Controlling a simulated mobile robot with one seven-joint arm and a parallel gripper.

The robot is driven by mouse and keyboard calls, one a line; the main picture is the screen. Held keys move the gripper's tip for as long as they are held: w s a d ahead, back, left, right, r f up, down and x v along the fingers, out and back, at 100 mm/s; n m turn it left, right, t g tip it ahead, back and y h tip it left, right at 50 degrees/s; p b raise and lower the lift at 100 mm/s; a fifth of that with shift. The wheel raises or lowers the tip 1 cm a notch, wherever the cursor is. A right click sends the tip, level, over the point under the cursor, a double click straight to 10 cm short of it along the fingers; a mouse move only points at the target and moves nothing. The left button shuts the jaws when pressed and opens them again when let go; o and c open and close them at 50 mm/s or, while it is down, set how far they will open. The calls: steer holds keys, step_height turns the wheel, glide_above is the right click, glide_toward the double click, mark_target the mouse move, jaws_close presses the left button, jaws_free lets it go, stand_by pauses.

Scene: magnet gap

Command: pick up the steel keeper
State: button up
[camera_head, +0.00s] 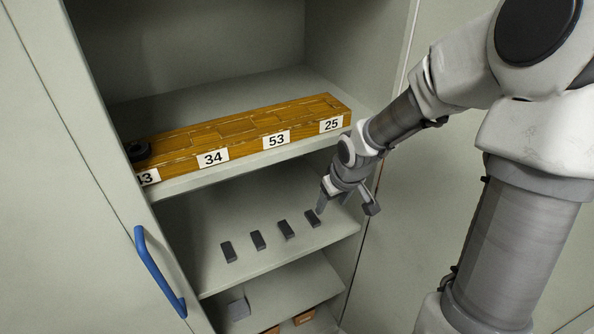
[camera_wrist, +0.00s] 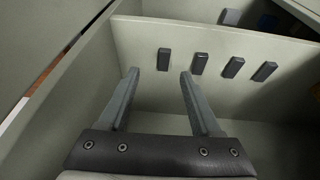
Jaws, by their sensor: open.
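Several dark grey rectangular blocks lie in a row, spaced apart, on the middle cabinet shelf; I cannot tell by looks which is the steel keeper. The one at the right end (camera_head: 313,219) of the row is nearest my gripper (camera_head: 346,208). In the wrist view this same block (camera_wrist: 163,59) shows just past and between the fingertips of my gripper (camera_wrist: 160,73). The fingers are apart, with nothing between them. The other blocks show to its right in the wrist view, the farthest being the block at the row's other end (camera_wrist: 264,72).
Above, a wooden beam (camera_head: 240,128) with number labels lies on the upper shelf (camera_head: 230,168), with a black round piece (camera_head: 138,150) at its left. A lower shelf holds a grey block (camera_head: 238,309). A cabinet door with a blue handle (camera_head: 160,270) stands at left.

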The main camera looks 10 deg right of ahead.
steer(key=w, duration=0.1)
steer(key=b, duration=0.3)
glide_toward(313, 217)
steer(key=shift+d+f+y, duration=0.1)
steer(key=shift+f+y, duration=0.1)
steer(key=shift+f, duration=0.4)
steer(key=shift+d+f+y, duration=0.15)
steer(key=shift+f+y, duration=0.05)
steer(key=shift+f, duration=0.45)
steer(key=shift+w+b+x, duration=0.2)
steer(key=shift+b+x, duration=0.3)
steer(key=shift+x, duration=0.9)
steer(key=shift+w+b+x, duration=0.2)
steer(key=shift+b+x, duration=0.3)
steer(key=shift+x, duration=0.95)
steer(key=shift+a+r, duration=0.1)
steer(key=shift+r, duration=0.05)
steer(key=shift+c, duration=0.3)
jaws_close()
